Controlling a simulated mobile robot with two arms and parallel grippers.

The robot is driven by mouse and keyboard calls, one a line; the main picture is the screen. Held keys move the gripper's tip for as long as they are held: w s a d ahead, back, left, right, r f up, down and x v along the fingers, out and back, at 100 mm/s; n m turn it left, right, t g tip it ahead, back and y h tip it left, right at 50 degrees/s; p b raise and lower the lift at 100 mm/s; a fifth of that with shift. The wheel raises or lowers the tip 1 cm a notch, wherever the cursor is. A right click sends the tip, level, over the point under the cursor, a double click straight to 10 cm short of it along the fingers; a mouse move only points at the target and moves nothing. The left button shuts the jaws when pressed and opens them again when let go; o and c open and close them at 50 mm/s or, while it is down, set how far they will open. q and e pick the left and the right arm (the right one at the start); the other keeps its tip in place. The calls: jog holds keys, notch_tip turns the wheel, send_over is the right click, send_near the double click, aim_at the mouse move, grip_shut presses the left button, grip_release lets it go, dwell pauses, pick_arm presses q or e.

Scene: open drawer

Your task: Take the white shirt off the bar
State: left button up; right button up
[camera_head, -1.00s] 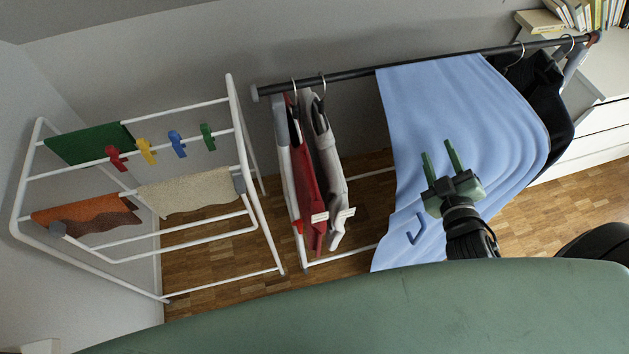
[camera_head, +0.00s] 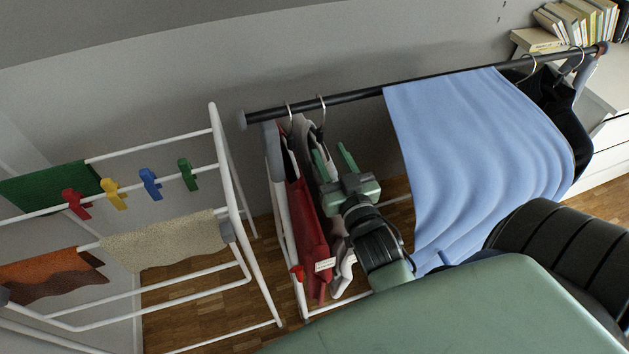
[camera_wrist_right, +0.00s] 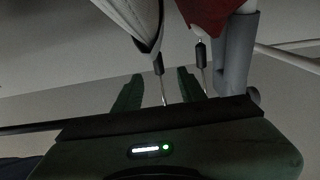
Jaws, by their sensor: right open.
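The white shirt (camera_head: 342,272) hangs on a hanger from the black bar (camera_head: 352,97), just right of a red shirt (camera_head: 309,238). My right gripper (camera_head: 333,158) is open and in front of the white shirt, below the bar, hiding much of it. In the right wrist view, the white shirt (camera_wrist_right: 137,18) and the red shirt (camera_wrist_right: 205,14) appear at the top with their hanger hooks. The white shirt's hook shows between the open fingers (camera_wrist_right: 158,88), but I cannot tell whether it lies between them in depth. My left gripper is not in view.
A large blue cloth (camera_head: 475,150) drapes over the bar to the right, with a black garment (camera_head: 563,110) beyond it. A white drying rack (camera_head: 228,170) with clothespins and small cloths stands at the left. A white dresser (camera_head: 607,140) with books is at far right.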

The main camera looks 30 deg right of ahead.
aim_at(321, 134)
jog(key=x, duration=0.5)
jog(key=shift+d+r+p, duration=0.15)
jog(key=shift+r+p, duration=0.05)
jog(key=shift+p, duration=0.2)
jog(key=shift+s, duration=0.1)
grip_shut()
jog(key=shift+r, duration=0.1)
dwell(0.7)
